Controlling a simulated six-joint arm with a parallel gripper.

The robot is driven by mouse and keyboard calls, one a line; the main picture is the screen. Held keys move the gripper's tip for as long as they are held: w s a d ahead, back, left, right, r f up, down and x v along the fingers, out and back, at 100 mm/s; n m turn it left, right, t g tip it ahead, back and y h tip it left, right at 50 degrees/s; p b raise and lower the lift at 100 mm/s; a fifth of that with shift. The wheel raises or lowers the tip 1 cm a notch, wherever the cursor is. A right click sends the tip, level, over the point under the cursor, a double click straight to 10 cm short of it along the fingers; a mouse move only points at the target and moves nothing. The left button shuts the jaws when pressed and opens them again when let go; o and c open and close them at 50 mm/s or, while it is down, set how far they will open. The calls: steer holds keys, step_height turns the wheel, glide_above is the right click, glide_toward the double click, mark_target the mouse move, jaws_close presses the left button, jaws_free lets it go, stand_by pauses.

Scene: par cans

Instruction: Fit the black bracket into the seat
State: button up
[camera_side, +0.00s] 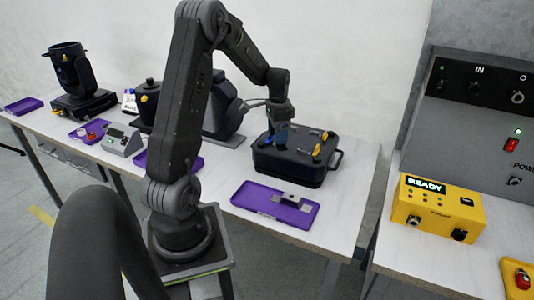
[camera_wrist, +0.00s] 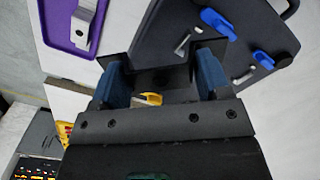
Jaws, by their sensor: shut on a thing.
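My gripper (camera_side: 281,133) is low over the left part of a black case-like unit (camera_side: 290,176) in the side view. In the wrist view my gripper (camera_wrist: 160,82) has its blue fingers apart, with a dark piece between them; it is shut on this piece, which looks like the black bracket (camera_wrist: 162,76). The bracket's outline blends with the dark unit behind it. I cannot make out the seat, or whether the bracket touches the unit. The unit's top also shows in the wrist view (camera_wrist: 225,45), with blue levers and metal handles.
A purple tray (camera_side: 246,198) with a metal piece (camera_side: 291,199) lies in front of the unit; the tray also shows in the wrist view (camera_wrist: 60,38). Yellow knobs (camera_side: 325,136) stand up from the unit's top. A yellow READY box (camera_side: 437,210) is at right.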

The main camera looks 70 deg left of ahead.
steer(key=w+a+r+m, duration=0.3)
steer(key=w+a+m, duration=0.3)
steer(key=a+m, duration=0.2)
steer(key=shift+w+d+f, duration=0.1)
steer(key=shift+d+f, duration=0.05)
steer(key=shift+f, duration=2.95)
steer(key=shift+f, duration=0.75)
steer(key=o, duration=1.1)
